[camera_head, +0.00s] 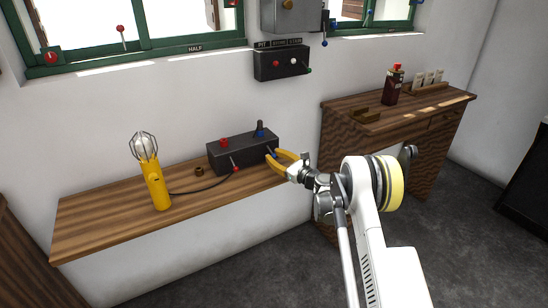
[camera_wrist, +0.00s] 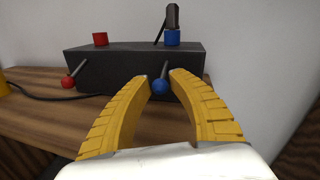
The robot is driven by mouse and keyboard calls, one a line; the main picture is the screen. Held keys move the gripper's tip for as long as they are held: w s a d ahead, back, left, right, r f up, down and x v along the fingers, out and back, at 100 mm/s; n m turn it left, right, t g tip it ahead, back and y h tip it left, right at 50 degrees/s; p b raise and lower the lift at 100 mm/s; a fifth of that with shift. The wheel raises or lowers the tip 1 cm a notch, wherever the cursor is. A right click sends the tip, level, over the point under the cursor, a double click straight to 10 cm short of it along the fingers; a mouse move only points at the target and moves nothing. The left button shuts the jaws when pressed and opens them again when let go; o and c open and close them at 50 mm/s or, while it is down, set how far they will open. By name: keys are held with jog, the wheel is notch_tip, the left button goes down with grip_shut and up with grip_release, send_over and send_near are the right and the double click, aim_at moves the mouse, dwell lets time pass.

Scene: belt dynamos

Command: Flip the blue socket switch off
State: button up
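A black socket box (camera_head: 244,153) sits on the wooden shelf; it also shows in the wrist view (camera_wrist: 125,62). On its front are a lever with a red ball (camera_wrist: 68,82) at left and the blue switch, a lever with a blue ball (camera_wrist: 160,86), at right. A red socket (camera_wrist: 100,39) and a blue socket (camera_wrist: 172,37) are on top, with a dark plug (camera_wrist: 172,16) in the blue one. My gripper (camera_wrist: 158,74) has yellow fingers, parted, one on each side of the blue ball. Whether they touch it I cannot tell.
A yellow work lamp (camera_head: 156,183) stands on the shelf (camera_head: 110,222) at left, its black cable running to the box. A second cabinet (camera_head: 345,106) with a bottle (camera_head: 393,88) stands at right.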

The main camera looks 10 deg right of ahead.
grip_shut()
jog(key=shift+f, duration=0.1)
jog(key=shift+w+f+t+y, duration=0.15)
jog(key=shift+f+t+y, duration=0.2)
jog(key=shift+t, duration=0.35)
jog(key=o, duration=0.6)
grip_release()
jog(key=v, duration=1.2)
